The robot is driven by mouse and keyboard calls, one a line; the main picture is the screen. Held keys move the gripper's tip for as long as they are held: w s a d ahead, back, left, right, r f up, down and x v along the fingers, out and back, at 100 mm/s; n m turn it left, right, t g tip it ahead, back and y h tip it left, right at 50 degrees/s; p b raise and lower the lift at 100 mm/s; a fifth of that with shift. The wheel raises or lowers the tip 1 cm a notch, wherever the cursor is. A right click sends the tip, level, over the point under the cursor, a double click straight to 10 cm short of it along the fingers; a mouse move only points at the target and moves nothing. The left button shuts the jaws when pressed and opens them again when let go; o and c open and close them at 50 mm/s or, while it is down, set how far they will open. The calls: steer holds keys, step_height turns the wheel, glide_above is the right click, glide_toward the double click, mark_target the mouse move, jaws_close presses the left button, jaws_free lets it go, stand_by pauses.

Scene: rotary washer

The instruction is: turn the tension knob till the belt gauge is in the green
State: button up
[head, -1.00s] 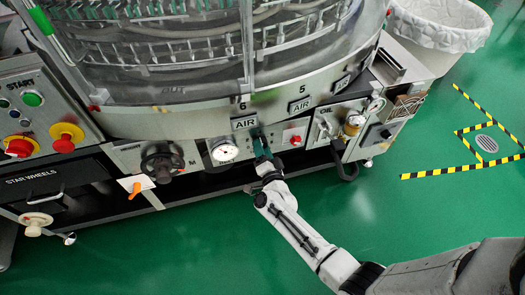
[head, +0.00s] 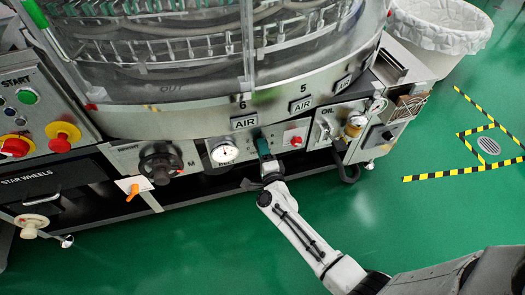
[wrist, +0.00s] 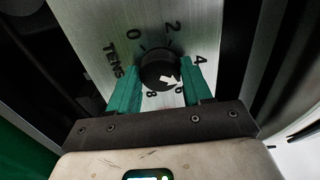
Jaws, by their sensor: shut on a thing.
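The tension knob (wrist: 150,66) is black with a white arrow, and shows in the wrist view on a metal plate (wrist: 185,25). Its scale runs 0, 2, 4, 6, 8, and the arrow points down and right, near the 6. My gripper (wrist: 161,64) has its green fingers on either side of the knob, shut on it. In the head view my gripper (head: 263,146) is at the front panel and hides the knob. A round white gauge (head: 224,153) is just left of it; its needle and any coloured zone are too small to read surely.
A red button (head: 296,141) is close to the right of my gripper. A black handwheel (head: 160,163) and an orange lever (head: 133,190) are to the left. A black handle (head: 347,172) juts out at right. Green floor (head: 200,250) lies open in front.

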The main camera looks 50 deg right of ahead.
steer(key=shift+f, duration=0.1)
steer(key=o, duration=1)
steer(key=shift+o, duration=0.2)
steer(key=p+v, duration=0.2)
steer(key=v, duration=0.9)
steer(key=shift+w, duration=0.15)
